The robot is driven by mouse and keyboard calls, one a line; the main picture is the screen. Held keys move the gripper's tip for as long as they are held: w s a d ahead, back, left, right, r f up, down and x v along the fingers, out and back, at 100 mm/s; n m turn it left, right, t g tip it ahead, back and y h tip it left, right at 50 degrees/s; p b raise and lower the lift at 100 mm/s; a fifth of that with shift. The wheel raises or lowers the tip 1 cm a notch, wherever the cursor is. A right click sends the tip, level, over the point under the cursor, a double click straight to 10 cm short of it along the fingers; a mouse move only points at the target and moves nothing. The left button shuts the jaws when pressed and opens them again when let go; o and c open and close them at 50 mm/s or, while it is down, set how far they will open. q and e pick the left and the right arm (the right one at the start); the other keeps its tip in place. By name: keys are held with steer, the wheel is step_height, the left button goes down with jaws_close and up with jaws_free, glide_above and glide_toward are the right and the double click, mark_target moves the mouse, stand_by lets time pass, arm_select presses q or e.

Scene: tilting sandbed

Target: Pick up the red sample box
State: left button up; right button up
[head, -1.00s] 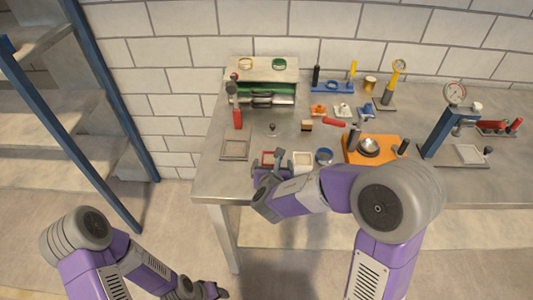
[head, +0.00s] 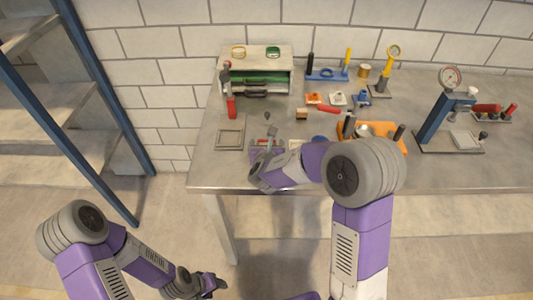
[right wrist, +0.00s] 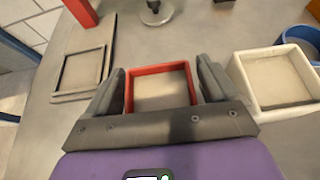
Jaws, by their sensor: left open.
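The red sample box (right wrist: 158,69) is a square, open-topped box with sand-coloured contents, lying between the two fingers of my right gripper (right wrist: 160,88). One finger is on each side, with narrow gaps showing, so the jaws look open around it. In the head view, a little of the red box (head: 258,142) shows at the table's front left, partly hidden by my right gripper (head: 266,150). My left gripper (head: 219,286) is open and empty, low over the floor, away from the table.
A white box (right wrist: 238,72) stands just right of the right finger, with a blue round container (right wrist: 304,36) beyond it. A square grey frame (right wrist: 58,92) lies to the left. A drawer unit (head: 288,72) and an orange stand (head: 385,130) are farther off on the table (head: 200,165).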

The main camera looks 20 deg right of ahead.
steer(key=c, duration=1)
steer(key=shift+r, duration=0.1)
